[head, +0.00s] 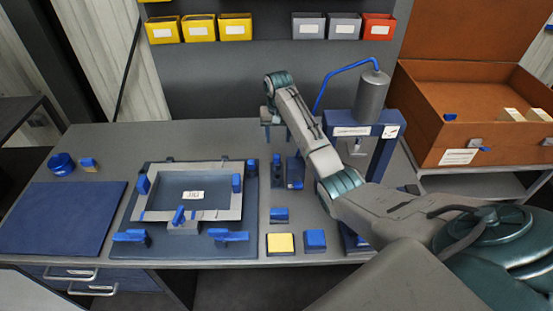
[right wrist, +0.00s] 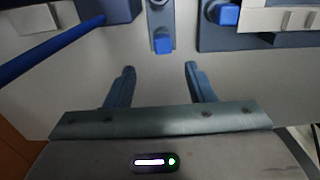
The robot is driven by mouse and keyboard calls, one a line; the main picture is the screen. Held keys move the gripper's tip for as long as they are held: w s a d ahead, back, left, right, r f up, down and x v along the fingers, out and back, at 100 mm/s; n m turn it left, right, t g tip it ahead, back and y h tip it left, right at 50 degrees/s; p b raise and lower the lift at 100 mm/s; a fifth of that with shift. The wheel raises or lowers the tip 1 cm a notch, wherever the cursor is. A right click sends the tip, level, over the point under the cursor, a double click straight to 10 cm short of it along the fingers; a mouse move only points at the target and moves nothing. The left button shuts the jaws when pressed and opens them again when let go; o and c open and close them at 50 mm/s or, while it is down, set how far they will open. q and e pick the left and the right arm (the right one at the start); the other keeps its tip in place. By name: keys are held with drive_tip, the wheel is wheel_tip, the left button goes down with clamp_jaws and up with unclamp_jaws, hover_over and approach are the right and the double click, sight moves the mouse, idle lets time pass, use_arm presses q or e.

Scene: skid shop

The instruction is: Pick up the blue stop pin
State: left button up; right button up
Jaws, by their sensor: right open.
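A narrow grey strip with a small blue piece (head: 277,185) stands on the bench right of the fixture. This looks like the blue stop pin, but I cannot be sure among several blue parts. In the right wrist view a blue piece (right wrist: 162,43) sits at the near end of a narrow strip, ahead of the fingers. My right gripper (head: 268,126) is above the back of the bench, its fingers pointing down. In its wrist view the right gripper (right wrist: 160,68) has its two fingers wide apart with nothing between them. My left gripper is not in view.
A grey frame (head: 160,213) with blue clamps lies left of the strip. A blue mat (head: 60,218) is clear.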

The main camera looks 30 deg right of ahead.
sight(276, 156)
drive_tip(key=f, duration=0.2)
drive_tip(key=shift+s+a+f+p, duration=0.25)
drive_tip(key=shift+s+f+p, duration=0.1)
drive_tip(key=shift+f, duration=0.05)
drive_tip(key=f, duration=0.1)
drive_tip(key=f+p, duration=0.1)
drive_tip(key=f, duration=0.1)
drive_tip(key=f+p, duration=0.1)
drive_tip(key=f, duration=0.1)
drive_tip(key=shift+w+f, duration=0.25)
drive_tip(key=shift+w, duration=0.1)
drive_tip(key=shift+f, duration=0.3)
drive_tip(key=c, duration=1.1)
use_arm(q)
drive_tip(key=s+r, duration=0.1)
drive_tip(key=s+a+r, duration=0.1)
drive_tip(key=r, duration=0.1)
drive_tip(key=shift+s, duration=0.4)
use_arm(e)
drive_tip(key=shift+o, duration=0.2)
drive_tip(key=shift+r, duration=0.2)
